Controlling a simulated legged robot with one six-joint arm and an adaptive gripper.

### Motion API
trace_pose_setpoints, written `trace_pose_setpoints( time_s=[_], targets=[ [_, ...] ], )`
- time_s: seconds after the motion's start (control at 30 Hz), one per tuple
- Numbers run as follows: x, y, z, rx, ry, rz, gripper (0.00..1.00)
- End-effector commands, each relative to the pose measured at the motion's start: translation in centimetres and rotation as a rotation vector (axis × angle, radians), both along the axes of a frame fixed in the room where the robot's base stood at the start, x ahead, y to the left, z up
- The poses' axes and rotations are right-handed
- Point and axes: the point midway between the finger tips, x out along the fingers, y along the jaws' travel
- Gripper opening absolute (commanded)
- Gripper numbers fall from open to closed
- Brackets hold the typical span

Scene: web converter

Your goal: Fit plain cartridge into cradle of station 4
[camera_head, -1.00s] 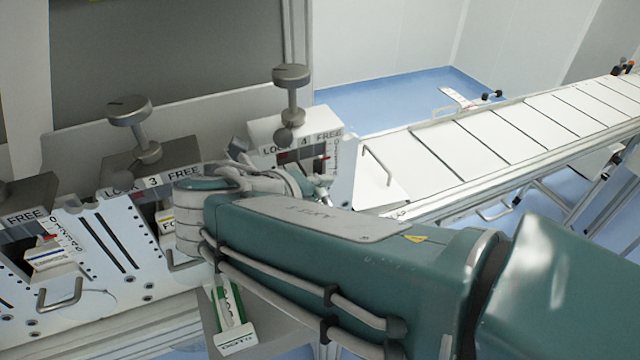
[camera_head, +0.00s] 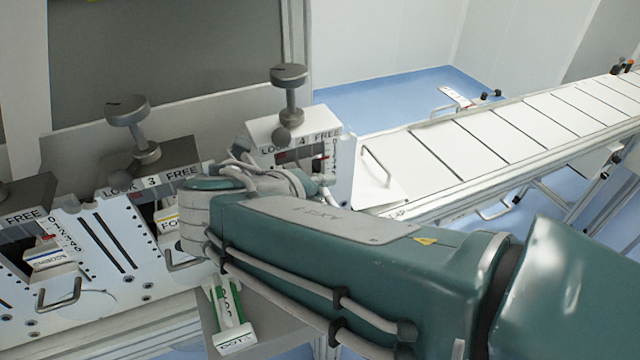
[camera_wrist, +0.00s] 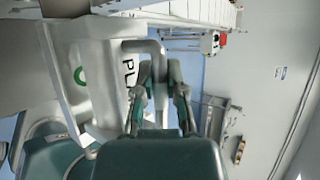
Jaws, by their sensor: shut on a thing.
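The plain cartridge (camera_wrist: 103,75) is a pale block with a label reading "PL" and a green mark in the wrist view. Its grey bar handle (camera_wrist: 150,45) lies between the fingers of my gripper (camera_wrist: 162,72), which is shut on it. In the head view my wrist and forearm hide the gripper and the cartridge. Station 4 (camera_head: 290,128) is a white housing with a knob on top, a "LOCK 4 FREE" plate and a red pointer on a scale. My wrist is in front of its lower part, so its cradle is mostly hidden. I cannot tell whether the cartridge touches the cradle.
Station 3 (camera_head: 178,168) stands left of station 4 and holds a labelled cartridge. Another station further left holds one too. A green-edged cartridge reading "DOTS" (camera_head: 237,340) sits low on a grey shelf. A slatted white conveyor (camera_head: 470,145) runs off to the right.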

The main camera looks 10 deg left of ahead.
Motion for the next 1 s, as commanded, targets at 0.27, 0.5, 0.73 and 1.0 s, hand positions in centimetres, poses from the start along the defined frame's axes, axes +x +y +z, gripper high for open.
trace_pose_setpoints(
  time_s=[0.27,0.5,0.73,1.0],
  targets=[
    [0.0,0.0,0.0,0.000,-0.002,0.000,0.00],
    [0.0,0.0,-0.5,0.000,-0.001,-0.001,0.00],
    [0.0,0.0,-0.9,-0.001,-0.001,0.000,0.00],
    [0.0,0.0,-1.5,0.000,-0.002,0.000,0.00]
  ],
)
